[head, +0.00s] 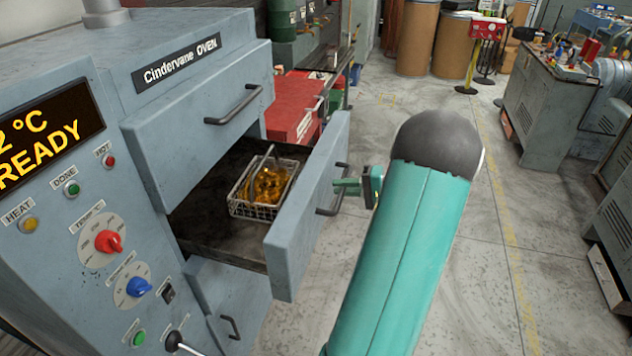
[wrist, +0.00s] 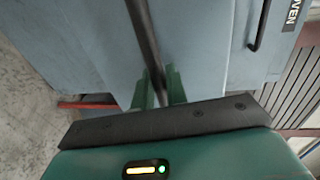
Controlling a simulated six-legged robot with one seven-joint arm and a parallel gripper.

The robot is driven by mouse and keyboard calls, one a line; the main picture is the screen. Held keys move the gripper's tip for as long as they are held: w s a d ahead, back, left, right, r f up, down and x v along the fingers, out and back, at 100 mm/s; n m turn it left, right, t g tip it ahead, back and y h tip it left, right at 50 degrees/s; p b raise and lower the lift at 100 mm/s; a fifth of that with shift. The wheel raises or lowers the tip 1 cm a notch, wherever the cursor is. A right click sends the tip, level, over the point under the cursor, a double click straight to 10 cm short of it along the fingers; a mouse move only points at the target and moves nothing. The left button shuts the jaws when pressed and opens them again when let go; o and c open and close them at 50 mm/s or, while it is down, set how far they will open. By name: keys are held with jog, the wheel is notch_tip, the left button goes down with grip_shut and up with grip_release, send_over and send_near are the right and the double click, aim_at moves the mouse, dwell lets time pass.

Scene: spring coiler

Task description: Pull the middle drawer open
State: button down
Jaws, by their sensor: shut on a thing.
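The middle drawer (head: 290,232) of the grey-blue oven stands well open in the head view. Inside it a wire basket (head: 245,210) holds amber-coloured pieces. My gripper (head: 346,187) is at the drawer's front, shut on its dark bar handle (head: 328,211). In the wrist view the handle (wrist: 146,40) runs between the green fingers of my gripper (wrist: 158,88). My teal arm hides part of the floor behind it.
The upper drawer (head: 200,125) is shut, and a lower drawer (head: 230,300) is below. The oven's control panel (head: 100,220) is on the left. A red cabinet (head: 290,105) stands behind the drawer. Workbenches (head: 555,110) stand at the right. The floor (head: 480,270) between is clear.

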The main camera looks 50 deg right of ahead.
jog(key=f+v, duration=0.1)
jog(key=v, duration=0.5)
jog(key=shift+s, duration=0.4)
jog(key=shift+d+f, duration=0.15)
jog(key=c, duration=1.5)
grip_release()
jog(key=v, duration=1.3)
jog(key=shift+s, duration=0.4)
